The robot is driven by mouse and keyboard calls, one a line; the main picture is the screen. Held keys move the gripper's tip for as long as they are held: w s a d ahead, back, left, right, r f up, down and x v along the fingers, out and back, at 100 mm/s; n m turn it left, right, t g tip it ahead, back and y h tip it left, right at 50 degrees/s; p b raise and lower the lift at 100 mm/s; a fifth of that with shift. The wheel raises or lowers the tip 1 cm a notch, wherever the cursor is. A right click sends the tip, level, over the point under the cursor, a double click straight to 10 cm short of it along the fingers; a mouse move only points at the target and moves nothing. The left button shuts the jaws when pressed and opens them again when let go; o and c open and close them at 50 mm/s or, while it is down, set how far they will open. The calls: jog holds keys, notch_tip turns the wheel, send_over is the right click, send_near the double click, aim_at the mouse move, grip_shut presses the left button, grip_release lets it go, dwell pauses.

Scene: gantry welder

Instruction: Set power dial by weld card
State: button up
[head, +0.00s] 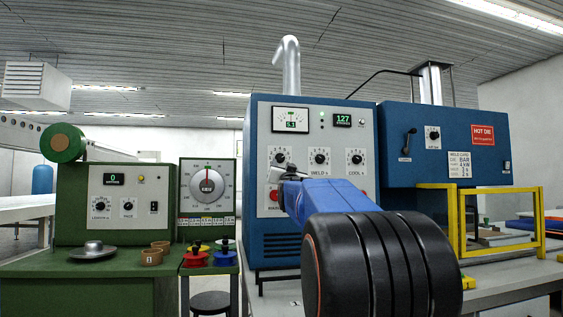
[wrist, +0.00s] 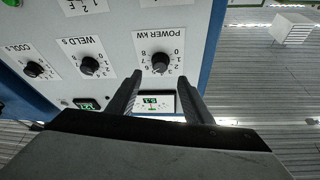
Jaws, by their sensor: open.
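The POWER kW dial (wrist: 160,62) is a black knob on a white numbered plate. In the wrist view it is upside down, just beyond and between my open fingertips (wrist: 158,82). I see no contact, and its pointer setting is too small to read. In the head view the dial (head: 280,157) is on the blue welder cabinet's pale panel, just above my gripper (head: 277,174), which is empty. The weld card (head: 460,165) is a white label on the blue right-hand box; it shows BAR and kW, but its small figures are hard to read.
The WELD s dial (head: 319,157) and COOL s dial (head: 356,157) sit beside the power dial. A meter (head: 290,118) and a green 127 display (head: 343,120) are above. A red button (head: 275,196) is below. A yellow guard frame (head: 455,225) stands right, a green machine (head: 110,215) left.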

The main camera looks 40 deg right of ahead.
aim_at(281, 158)
jog(key=shift+x, duration=3.95)
jog(key=c, duration=1.1)
